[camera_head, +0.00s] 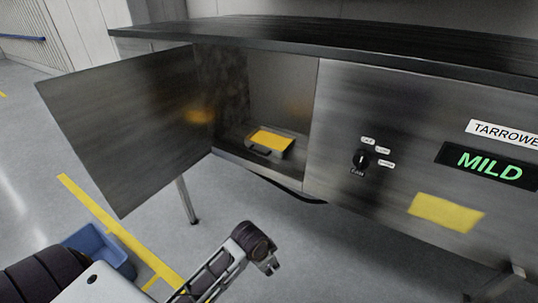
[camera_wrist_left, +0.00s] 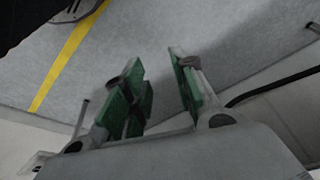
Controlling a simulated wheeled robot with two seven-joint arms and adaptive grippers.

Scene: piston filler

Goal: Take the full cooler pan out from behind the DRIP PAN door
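The cooler pan (camera_head: 284,152) sits inside the open compartment in the head view, a grey pan with a flat yellow top and a dark handle at its front. The door (camera_head: 130,125) stands swung wide open to the left; no DRIP PAN lettering shows on its visible face. My left gripper (camera_head: 270,264) is below and in front of the compartment, apart from the pan. In the left wrist view the left gripper (camera_wrist_left: 158,88) has its green-padded fingers spread with nothing between them. My right gripper is not in view.
A steel cabinet front (camera_head: 335,120) with a dial (camera_head: 361,159) and a green MILD display (camera_head: 488,166) is right of the opening. A dark countertop (camera_head: 300,42) overhangs it. A blue bin (camera_head: 98,250) stands on the floor at lower left, beside a yellow floor line (camera_head: 120,230).

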